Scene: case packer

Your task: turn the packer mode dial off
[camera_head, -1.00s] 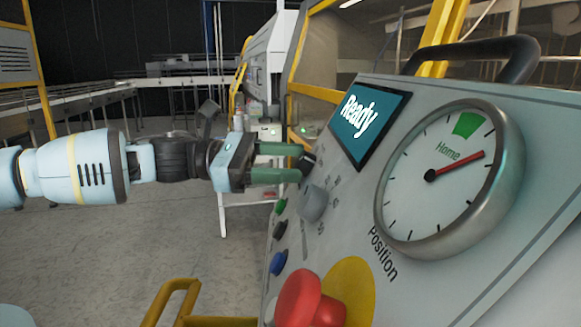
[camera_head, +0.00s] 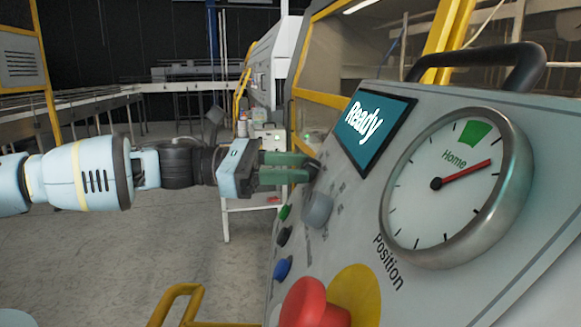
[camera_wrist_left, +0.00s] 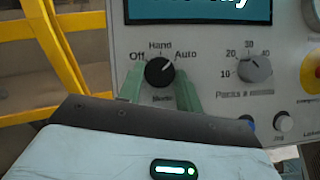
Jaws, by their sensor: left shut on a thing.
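The black mode dial (camera_wrist_left: 160,72) sits on the grey panel under the labels Off, Hand and Auto. Its pale pointer mark faces up and right, toward Auto. My left gripper (camera_wrist_left: 160,88) has one green finger on each side of the dial and is shut on it. In the head view my left gripper (camera_head: 303,168) reaches the panel from the left, and its fingers mostly hide the dial. My right gripper is not in view.
A grey knob (camera_head: 317,208) sits close to the dial. Green, black and blue buttons, a red emergency button (camera_head: 310,305) and a round gauge (camera_head: 450,185) are on the same panel. The screen (camera_head: 374,130) reads Ready. Yellow frame bars (camera_wrist_left: 50,50) stand left of the panel.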

